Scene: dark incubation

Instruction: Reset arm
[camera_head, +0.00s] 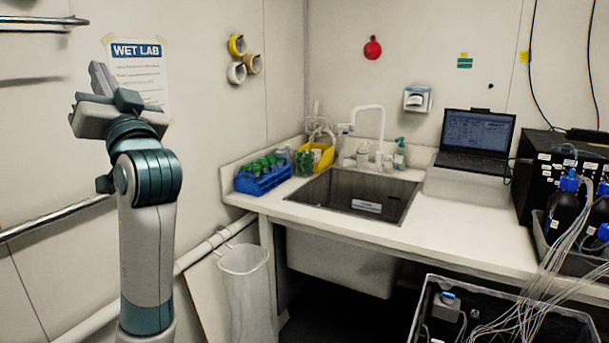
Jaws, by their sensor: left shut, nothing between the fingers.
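My left arm rises upright at the left of the head view, folded up at the wrist. My left gripper (101,80) is at its top, in front of the wall and beside the WET LAB poster. Its fingers point up and to the left, close together and with nothing between them. It touches nothing that I can see. My right gripper is not in the picture.
A white counter (463,217) with a sink (352,196) bears a blue tube rack (262,178), a yellow basket (322,156) and a laptop (475,135). A bin (246,290) stands below. A cable-filled crate (425,300) is at the lower right. Metal rails (55,217) run along the left wall.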

